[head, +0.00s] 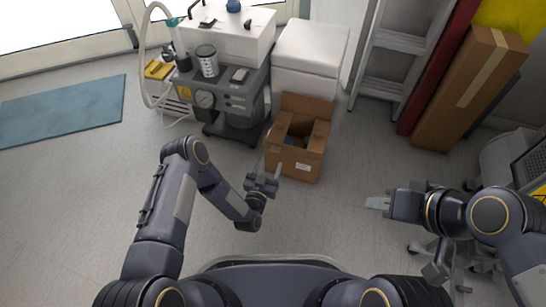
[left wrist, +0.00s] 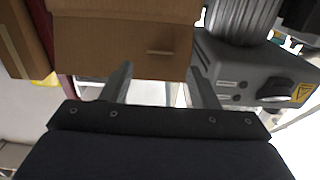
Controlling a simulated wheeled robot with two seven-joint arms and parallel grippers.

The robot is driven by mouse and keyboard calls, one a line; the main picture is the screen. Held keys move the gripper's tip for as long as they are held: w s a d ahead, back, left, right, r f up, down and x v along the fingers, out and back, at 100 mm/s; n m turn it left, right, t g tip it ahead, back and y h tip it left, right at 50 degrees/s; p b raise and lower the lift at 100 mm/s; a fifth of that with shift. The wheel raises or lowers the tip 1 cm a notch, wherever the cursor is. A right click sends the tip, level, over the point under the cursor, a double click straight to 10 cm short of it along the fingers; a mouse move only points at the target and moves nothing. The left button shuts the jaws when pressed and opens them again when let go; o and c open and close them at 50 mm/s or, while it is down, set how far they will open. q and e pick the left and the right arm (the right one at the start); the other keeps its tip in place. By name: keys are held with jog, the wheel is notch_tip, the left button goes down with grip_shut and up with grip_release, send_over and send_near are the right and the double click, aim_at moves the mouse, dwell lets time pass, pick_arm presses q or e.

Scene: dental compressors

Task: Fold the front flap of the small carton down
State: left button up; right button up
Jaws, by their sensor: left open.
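The small carton (head: 310,170) stands on the floor in the middle of the head view, with a white label on its front face. Its top is open and its back flap (head: 307,104) stands up. I cannot clearly make out the front flap's position. My left gripper (head: 277,171) is open, close to the carton's lower front left; contact cannot be told. In the left wrist view, brown cardboard (left wrist: 120,45) lies beyond the parted fingers of this gripper (left wrist: 160,72), with nothing between them. My right gripper (head: 378,203) is to the right, away from the carton; its finger gap is unclear.
The grey compressor (head: 240,98) stands at the carton's left and back. A white cabinet (head: 310,50) is behind the carton. A ladder (head: 390,60) and a tall carton (head: 465,95) stand at the right. The floor in front of the carton is clear.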

aim_at(275, 151)
pick_arm(q)
jog(key=b+x, duration=0.1)
jog(key=x, duration=0.4)
jog(key=shift+w+d+b, duration=0.1)
jog(key=shift+w+b, duration=0.1)
jog(key=shift+b, duration=0.15)
grip_shut()
